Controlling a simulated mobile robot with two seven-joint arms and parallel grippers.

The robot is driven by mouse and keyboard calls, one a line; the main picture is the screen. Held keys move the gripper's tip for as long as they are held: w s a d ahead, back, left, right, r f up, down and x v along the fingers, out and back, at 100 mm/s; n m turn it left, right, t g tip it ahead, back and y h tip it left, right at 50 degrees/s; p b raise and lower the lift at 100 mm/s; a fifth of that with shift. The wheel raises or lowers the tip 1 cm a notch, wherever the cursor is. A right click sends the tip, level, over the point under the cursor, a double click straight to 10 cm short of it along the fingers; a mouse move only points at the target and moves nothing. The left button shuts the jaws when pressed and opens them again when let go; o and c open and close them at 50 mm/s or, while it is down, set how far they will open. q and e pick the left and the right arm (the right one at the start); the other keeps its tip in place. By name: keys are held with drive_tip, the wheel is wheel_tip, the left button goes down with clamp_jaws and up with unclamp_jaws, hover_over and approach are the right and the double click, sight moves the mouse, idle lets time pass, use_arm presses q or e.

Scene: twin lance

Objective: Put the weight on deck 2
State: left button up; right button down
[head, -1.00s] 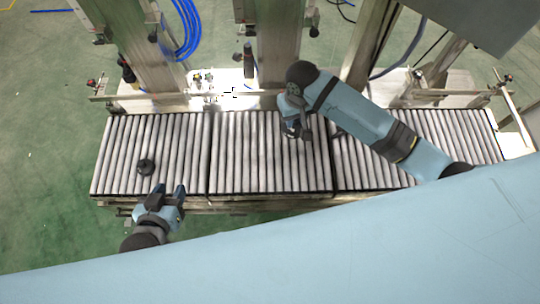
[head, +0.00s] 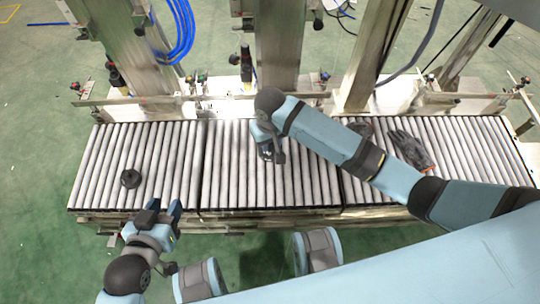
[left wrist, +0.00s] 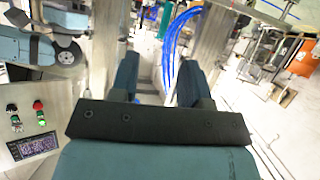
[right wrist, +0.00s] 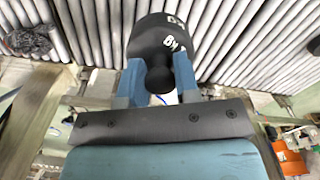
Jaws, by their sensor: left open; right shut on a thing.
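My right gripper (right wrist: 160,80) is shut on the knob of a black weight (right wrist: 165,35) with white lettering. In the head view my right gripper (head: 268,150) is over the middle roller section (head: 225,165); I cannot tell whether the weight touches the rollers. A second round black weight (head: 130,178) with a knob sits on the left roller section (head: 165,150). My left gripper (head: 163,208) is open and empty at the front edge of that section; its spread fingers also show in the left wrist view (left wrist: 157,80). No deck numbers are legible.
A grey glove (head: 410,148) and a dark object (head: 362,128) lie on the right roller section (head: 470,150), partly behind my right arm. Metal columns (head: 279,45) and blue hoses (head: 183,40) stand behind the rollers. Much of the left and middle sections is bare.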

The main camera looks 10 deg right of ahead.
wheel_tip(320, 180, down, 18)
drive_tip(key=b, duration=0.7)
drive_tip(key=shift+f, duration=0.65)
use_arm(q)
drive_tip(key=w+d+r+t+h, duration=0.1)
drive_tip(key=d+r+t+h, duration=0.1)
drive_tip(key=r, duration=0.4)
drive_tip(key=w+d+r+t+h, duration=0.1)
drive_tip(key=d+r+t+h, duration=0.1)
drive_tip(key=r, duration=0.4)
drive_tip(key=shift+d+t+h, duration=0.4)
drive_tip(key=shift+d+t, duration=0.25)
drive_tip(key=shift+t, duration=0.35)
